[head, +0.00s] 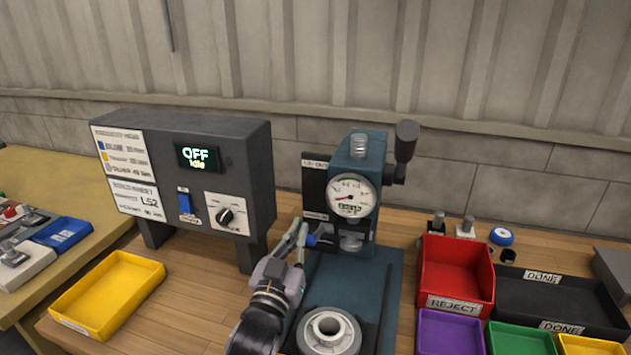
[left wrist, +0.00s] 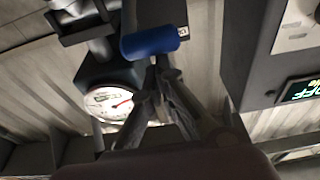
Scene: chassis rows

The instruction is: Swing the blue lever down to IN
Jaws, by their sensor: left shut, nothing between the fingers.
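The blue lever (head: 312,240) sits on the left side of the teal press (head: 345,275), under a dark side plate with labels too small to read fully. In the left wrist view the lever's blue grip (left wrist: 153,41) is a short cylinder just beyond the fingertips. My left gripper (head: 300,232) is shut and empty, its tips close beside the lever; the left wrist view shows the tips (left wrist: 160,64) just below the grip. I cannot tell whether they touch it. My right gripper is not in view.
A control box (head: 255,170) with a display reading OFF, Idle stands at the left. A round gauge (head: 352,195) and a black-knobbed handle (head: 405,140) are on the press. A yellow tray (head: 108,290) is front left; red REJECT (head: 455,270) and black DONE bins (head: 545,290) are right.

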